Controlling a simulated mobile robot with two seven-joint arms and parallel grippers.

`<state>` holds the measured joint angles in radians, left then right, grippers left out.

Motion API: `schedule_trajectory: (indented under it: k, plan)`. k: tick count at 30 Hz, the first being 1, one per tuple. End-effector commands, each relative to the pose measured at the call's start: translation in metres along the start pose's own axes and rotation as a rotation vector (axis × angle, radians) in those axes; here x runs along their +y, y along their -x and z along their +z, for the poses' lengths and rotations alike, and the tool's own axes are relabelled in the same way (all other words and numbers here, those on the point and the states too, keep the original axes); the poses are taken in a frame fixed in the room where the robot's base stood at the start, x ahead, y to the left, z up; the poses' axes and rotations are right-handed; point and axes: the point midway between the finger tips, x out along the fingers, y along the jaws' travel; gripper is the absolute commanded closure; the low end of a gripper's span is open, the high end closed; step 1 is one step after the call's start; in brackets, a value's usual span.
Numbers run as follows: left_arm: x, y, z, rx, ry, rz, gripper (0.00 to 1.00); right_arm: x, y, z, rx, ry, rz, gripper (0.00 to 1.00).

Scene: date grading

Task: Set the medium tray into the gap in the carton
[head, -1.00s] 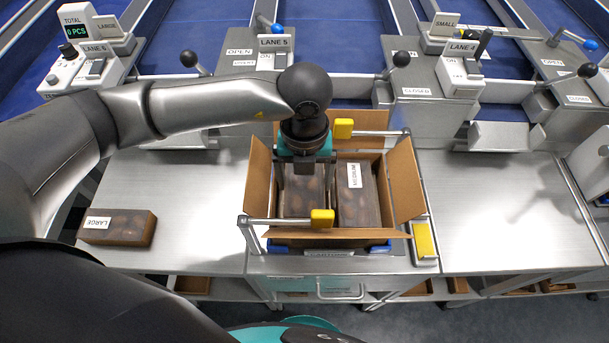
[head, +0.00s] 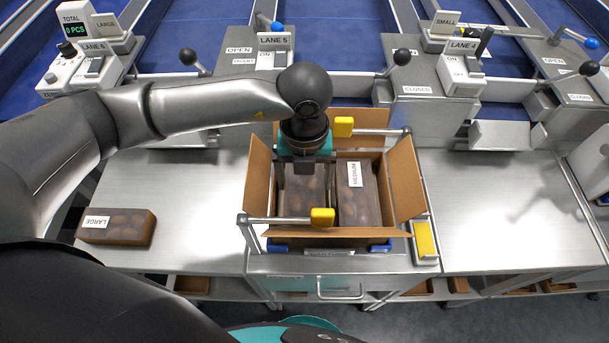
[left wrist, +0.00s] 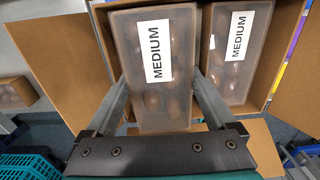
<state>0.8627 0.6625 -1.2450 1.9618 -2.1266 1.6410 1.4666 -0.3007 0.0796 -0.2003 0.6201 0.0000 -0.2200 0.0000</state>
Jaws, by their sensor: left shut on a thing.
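The open carton (head: 405,185) stands on the steel bench, its flaps spread. Two trays sit side by side within its walls. In the head view the right tray (head: 357,200) shows a MEDIUM label; it also shows in the left wrist view (left wrist: 239,85). The left tray (head: 303,200), labelled MEDIUM in the left wrist view (left wrist: 160,110), is between the fingers of my left gripper (left wrist: 160,95), shut on it from above. Its top looks about level with the other tray; whether it touches the carton floor is hidden. My right gripper is not in view.
A tray labelled LARGE (head: 118,227) lies on the bench at left. Metal bars with yellow ends (head: 322,217) flank the carton at front and back. A yellow pad (head: 425,240) is at its right. The right bench (head: 500,215) is clear.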

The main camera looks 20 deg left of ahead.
Motion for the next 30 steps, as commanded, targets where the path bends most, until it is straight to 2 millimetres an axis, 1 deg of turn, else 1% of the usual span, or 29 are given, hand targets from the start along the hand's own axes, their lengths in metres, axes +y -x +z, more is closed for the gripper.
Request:
schedule_trajectory:
  k: [30]
  plan:
    - [0.0,-0.016,0.0,0.0,0.0,-0.001,0.75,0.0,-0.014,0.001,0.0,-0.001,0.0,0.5]
